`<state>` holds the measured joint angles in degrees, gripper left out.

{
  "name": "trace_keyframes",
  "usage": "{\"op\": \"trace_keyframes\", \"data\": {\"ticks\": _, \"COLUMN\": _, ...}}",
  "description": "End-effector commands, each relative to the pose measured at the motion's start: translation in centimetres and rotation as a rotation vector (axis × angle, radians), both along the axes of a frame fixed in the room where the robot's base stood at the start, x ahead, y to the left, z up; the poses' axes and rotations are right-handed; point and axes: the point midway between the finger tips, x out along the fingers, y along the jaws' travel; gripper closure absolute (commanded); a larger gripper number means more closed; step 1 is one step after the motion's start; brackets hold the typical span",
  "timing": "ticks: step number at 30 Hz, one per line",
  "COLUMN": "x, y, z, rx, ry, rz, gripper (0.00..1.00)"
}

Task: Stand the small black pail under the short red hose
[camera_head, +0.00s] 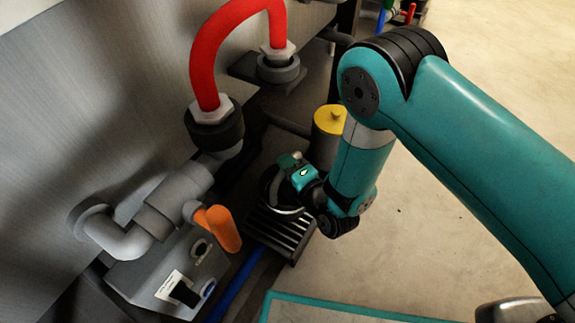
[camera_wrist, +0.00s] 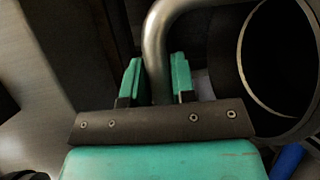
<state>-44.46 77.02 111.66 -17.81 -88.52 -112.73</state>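The small black pail is at the right of the wrist view (camera_wrist: 228,70), its round dark mouth facing the camera. Its grey metal handle (camera_wrist: 157,50) runs down between the two teal fingertips. My gripper (camera_wrist: 156,82) appears closed on this handle; any small gap is hard to see. In the head view the pail (camera_head: 268,188) is a dark shape at a slatted grate, mostly hidden behind my gripper (camera_head: 292,165). Whether it touches the grate is unclear. A red hose (camera_head: 206,55) arches between two fittings at the upper left, up and left of the pail.
The slatted grate (camera_head: 272,232) lies below my gripper. A yellow-topped cylinder (camera_head: 330,120) stands just behind. Grey pipes (camera_head: 165,200), an orange stub (camera_head: 224,229) and a control box (camera_head: 165,275) crowd the left, beside the metal tank wall (camera_head: 60,120). Open floor (camera_head: 440,220) lies right.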

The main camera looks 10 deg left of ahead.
Motion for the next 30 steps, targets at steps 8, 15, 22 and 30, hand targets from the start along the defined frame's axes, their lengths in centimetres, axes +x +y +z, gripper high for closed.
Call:
{"op": "trace_keyframes", "data": {"ticks": 8, "x": 0.0, "y": 0.0, "z": 0.0, "rx": -0.001, "ry": 0.001, "rz": 0.0, "gripper": 0.54}}
{"op": "trace_keyframes", "data": {"ticks": 15, "x": -0.7, "y": -0.6, "z": 0.7, "rx": -0.005, "ry": 0.003, "rz": 0.0, "gripper": 0.54}}
{"op": "trace_keyframes", "data": {"ticks": 22, "x": -4.1, "y": -4.0, "z": 1.9, "rx": -0.008, "ry": 0.005, "rz": 0.002, "gripper": 0.54}}
{"op": "trace_keyframes", "data": {"ticks": 30, "x": -7.5, "y": -7.5, "z": 2.5, "rx": -0.003, "ry": 0.002, "rz": 0.001, "gripper": 0.54}}
